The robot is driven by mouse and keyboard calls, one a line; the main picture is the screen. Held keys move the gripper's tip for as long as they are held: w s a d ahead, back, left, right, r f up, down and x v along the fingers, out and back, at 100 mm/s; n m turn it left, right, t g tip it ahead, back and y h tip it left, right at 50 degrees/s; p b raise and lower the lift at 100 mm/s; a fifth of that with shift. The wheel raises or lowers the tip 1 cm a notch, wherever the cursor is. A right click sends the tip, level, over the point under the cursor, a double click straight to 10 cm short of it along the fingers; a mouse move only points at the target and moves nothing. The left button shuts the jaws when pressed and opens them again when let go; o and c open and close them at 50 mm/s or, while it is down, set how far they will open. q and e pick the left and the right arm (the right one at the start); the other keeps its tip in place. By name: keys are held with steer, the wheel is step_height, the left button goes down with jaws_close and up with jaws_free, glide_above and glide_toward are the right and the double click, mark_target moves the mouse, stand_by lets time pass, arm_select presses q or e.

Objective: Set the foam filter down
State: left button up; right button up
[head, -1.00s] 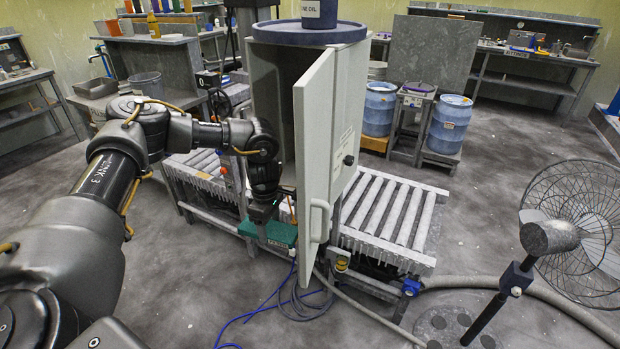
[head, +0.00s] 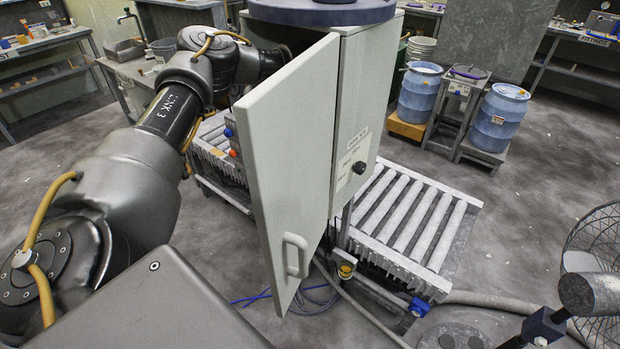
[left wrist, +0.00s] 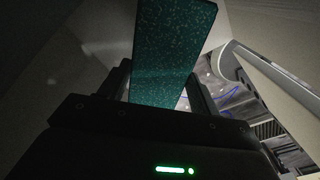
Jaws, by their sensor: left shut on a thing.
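The foam filter (left wrist: 170,55) is a dark green speckled block in the left wrist view. My left gripper (left wrist: 160,90) is shut on it, with a dark finger on each side. Pale walls surround it in that view. In the head view the left arm reaches behind the open door (head: 285,150) of the grey cabinet (head: 362,110), so the gripper and the filter are hidden there. My right gripper is in neither view.
The door stands open toward me with its handle (head: 296,255) low on its face. A roller conveyor (head: 415,225) runs right of the cabinet. Blue drums (head: 419,90) stand behind. A fan (head: 595,270) is at right. Hoses and blue cable lie on the floor.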

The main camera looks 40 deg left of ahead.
arm_select(q)
step_height(320, 180, down, 4)
steer(key=shift+w+r+p, duration=0.1)
steer(key=shift+r+p, duration=0.15)
steer(key=shift+p, duration=0.15)
steer(key=shift+w+f, duration=0.2)
steer(key=shift+f, duration=0.35)
steer(key=shift+w+f, duration=0.15)
steer(key=shift+f, duration=0.35)
steer(key=shift+s, duration=0.2)
steer(key=shift+s+f+p, duration=0.1)
steer(key=shift+f+p, duration=0.2)
steer(key=shift+p, duration=0.05)
step_height(320, 180, down, 2)
steer(key=shift+f+p, duration=0.25)
steer(key=shift+p, duration=0.05)
steer(key=shift+w+f, duration=0.2)
steer(key=shift+f, duration=0.1)
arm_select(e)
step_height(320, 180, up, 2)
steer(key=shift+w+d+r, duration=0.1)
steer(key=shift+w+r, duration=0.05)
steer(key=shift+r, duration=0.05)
arm_select(q)
steer(key=shift+s, duration=0.15)
